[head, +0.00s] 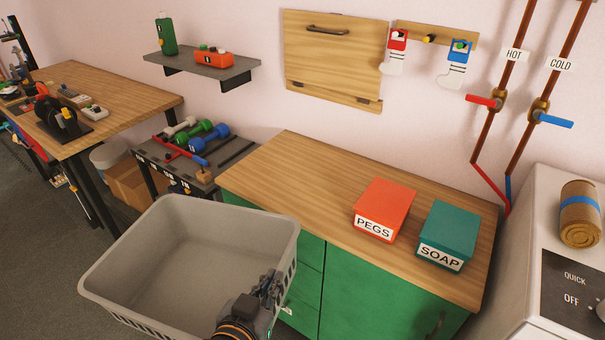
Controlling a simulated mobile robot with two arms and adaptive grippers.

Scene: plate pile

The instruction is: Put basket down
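A large grey laundry basket (190,205) fills the lower left middle of the head view. It is empty and its open top faces up. It is close to me, in front of the green cabinet's left end, and its underside is out of sight. The fingertips are partly hidden against the wall.
A wooden counter (290,180) on a green cabinet holds an orange PEGS box (384,205) and a teal SOAP box (450,232); its left part is bare. A dumbbell rack (160,165) stands behind the basket. A white machine (530,215) stands at right. Floor (40,260) shows at left.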

